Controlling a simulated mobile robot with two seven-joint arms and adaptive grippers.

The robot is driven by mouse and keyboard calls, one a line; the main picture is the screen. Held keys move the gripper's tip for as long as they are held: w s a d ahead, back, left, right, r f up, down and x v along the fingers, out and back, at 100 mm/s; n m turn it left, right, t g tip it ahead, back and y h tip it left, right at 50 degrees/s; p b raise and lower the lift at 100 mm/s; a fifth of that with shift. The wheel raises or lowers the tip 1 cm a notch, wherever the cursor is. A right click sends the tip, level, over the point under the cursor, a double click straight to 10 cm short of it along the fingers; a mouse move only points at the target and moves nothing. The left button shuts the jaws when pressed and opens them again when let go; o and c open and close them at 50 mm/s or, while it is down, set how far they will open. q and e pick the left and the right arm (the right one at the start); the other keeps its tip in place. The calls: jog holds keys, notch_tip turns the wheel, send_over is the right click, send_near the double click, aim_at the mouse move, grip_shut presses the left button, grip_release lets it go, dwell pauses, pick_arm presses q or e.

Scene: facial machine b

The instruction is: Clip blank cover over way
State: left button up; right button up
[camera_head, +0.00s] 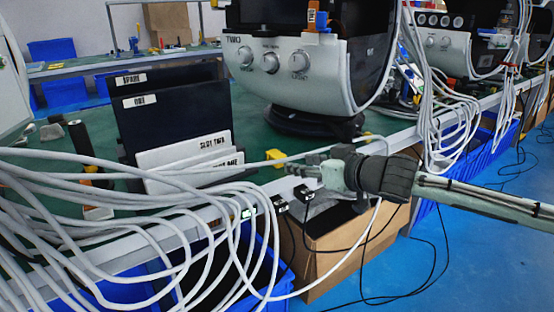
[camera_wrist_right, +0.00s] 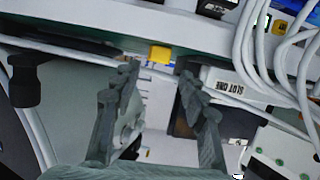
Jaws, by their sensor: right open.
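No part is clearly marked as the blank cover or the way, so I cannot tell which they are. Two upright dark panels stand at the left of the bench: a rear one labelled SPARE (camera_head: 185,73) and a front one with a less readable label (camera_head: 175,120). White plates labelled SLOT TWO (camera_head: 185,152) and SLOT ONE (camera_head: 205,178) stand in front of them. SLOT ONE also shows in the right wrist view (camera_wrist_right: 228,80). My right gripper (camera_head: 308,168) is open and empty at the bench's front edge, right of the plates; its fingers are spread in the wrist view (camera_wrist_right: 157,85). My left gripper is out of view.
A white machine with three knobs (camera_head: 295,85) stands behind my right gripper. A small yellow block (camera_head: 275,157) lies near the fingertips. White cables (camera_head: 90,205) drape over the bench's front left, and more (camera_head: 428,100) hang at right. Blue bins and a cardboard box (camera_head: 340,235) sit below.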

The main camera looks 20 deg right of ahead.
aim_at(283, 160)
jog(key=b+x, duration=0.1)
jog(key=x, duration=0.4)
jog(key=shift+w+a+f, duration=0.1)
jog(key=shift+w+f, duration=0.05)
jog(key=shift+p+x, duration=0.45)
jog(key=shift+x, duration=0.35)
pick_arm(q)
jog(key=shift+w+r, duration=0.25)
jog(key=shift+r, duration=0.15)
pick_arm(e)
jog(key=shift+w+a+f, duration=0.15)
jog(key=shift+w, duration=0.35)
jog(key=shift+c, duration=1.3)
jog(key=c, duration=0.7)
grip_shut()
